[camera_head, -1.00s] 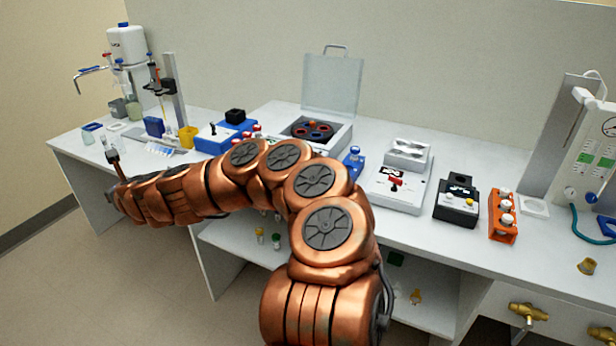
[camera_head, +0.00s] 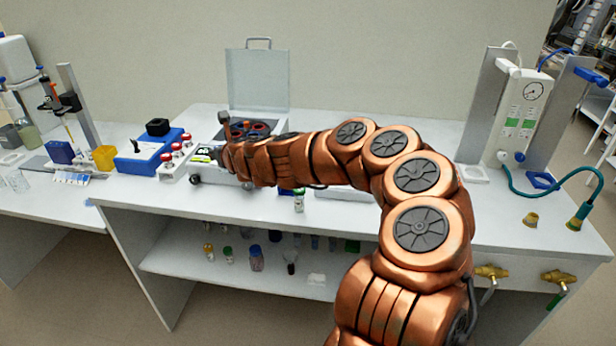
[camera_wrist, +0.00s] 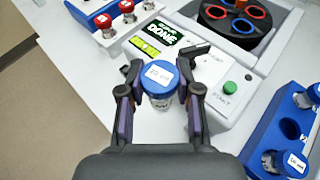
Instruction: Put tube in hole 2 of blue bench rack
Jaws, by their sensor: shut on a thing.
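In the wrist view my gripper (camera_wrist: 162,92) is shut on a clear tube with a blue cap (camera_wrist: 160,73) and a white label on top. The tube is held between the two fingers, seen from above, over the front of a white device. The blue bench rack (camera_wrist: 262,128) is at the right of the wrist view, apart from the held tube. It holds capped tubes, and one dark empty hole (camera_wrist: 289,128) lies between two of them. The rack's right part is cut off.
The white centrifuge has a lit panel (camera_wrist: 150,46), a green button (camera_wrist: 231,88) and a rotor (camera_wrist: 236,20); its lid (camera_head: 258,78) stands open. Red-capped tubes (camera_wrist: 126,6) stand in a rack on the left. The bench edge and floor (camera_wrist: 35,85) are at left.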

